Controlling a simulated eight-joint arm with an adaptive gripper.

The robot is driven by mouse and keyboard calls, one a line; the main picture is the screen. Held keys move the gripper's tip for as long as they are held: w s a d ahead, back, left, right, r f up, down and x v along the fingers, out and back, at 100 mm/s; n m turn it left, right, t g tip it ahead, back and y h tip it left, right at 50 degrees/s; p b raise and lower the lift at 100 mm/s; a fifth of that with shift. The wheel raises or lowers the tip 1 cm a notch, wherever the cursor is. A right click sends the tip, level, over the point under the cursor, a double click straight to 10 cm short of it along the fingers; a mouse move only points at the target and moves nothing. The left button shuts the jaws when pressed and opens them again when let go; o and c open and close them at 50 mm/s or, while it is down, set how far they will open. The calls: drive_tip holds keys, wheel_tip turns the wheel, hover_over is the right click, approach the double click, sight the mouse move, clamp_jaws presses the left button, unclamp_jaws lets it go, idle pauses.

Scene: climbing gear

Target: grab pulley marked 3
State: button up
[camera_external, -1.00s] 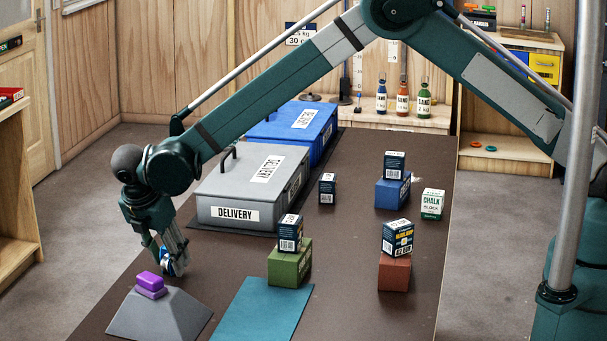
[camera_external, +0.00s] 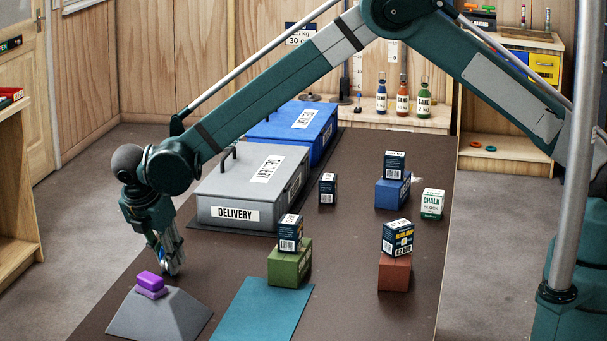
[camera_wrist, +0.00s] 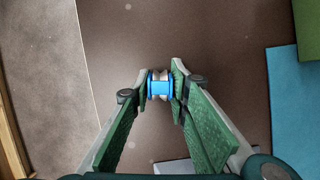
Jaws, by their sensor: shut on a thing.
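The pulley (camera_wrist: 159,86) is a small blue and metal piece between my fingertips in the wrist view. No number on it can be read. My gripper (camera_external: 172,270) is shut on it, low over the dark table just behind the grey sloped block; it also shows in the wrist view (camera_wrist: 160,84). In the external view the fingers mostly hide the pulley. I cannot tell whether it touches the table.
A grey sloped block (camera_external: 165,318) with purple pieces (camera_external: 151,283) on top stands in front of my gripper. A teal mat (camera_external: 258,312) and a green block (camera_external: 290,264) lie to the right. The grey delivery box (camera_external: 245,190) stands behind.

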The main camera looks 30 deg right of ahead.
drive_tip(key=shift+r, duration=0.1)
drive_tip(key=shift+r, duration=4.9)
